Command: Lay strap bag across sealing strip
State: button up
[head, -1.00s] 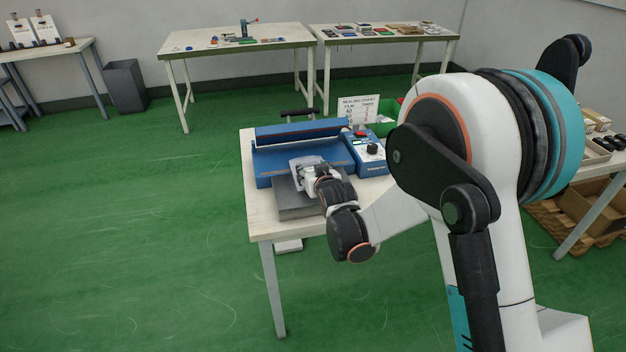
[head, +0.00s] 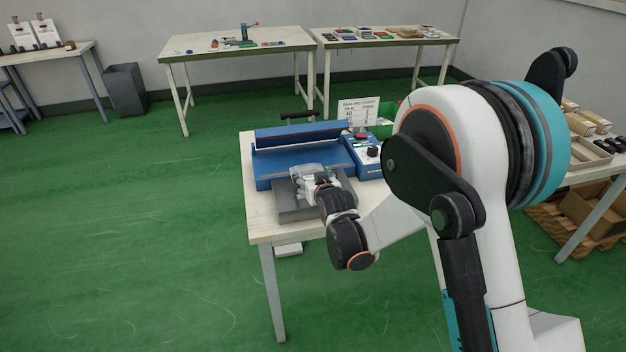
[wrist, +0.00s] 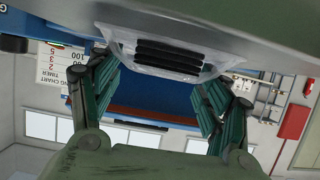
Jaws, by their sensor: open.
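The clear strap bag (head: 308,171), with black straps inside (wrist: 168,56), is at the front of the blue sealer (head: 262,170), over the far part of the grey platform (head: 290,207). My gripper (head: 316,184) is right behind it on the near side. In the wrist view my gripper's fingers (wrist: 160,88) are spread apart, with the bag at the top between and beyond them. I cannot tell whether a finger touches it. A reddish-brown strip (wrist: 140,113) runs along the blue sealer beyond the bag. The bag and gripper hide part of the sealer's front edge.
The sealer's raised blue bar (head: 300,133) stands at the back. A blue control box (head: 366,158) is on its right, with a sealing chart (head: 358,112) behind. The table's left front corner (head: 262,228) is bare. A green bin (head: 386,120) stands farther back.

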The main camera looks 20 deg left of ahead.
jog(key=p+v, duration=0.4)
jog(key=v, duration=0.8)
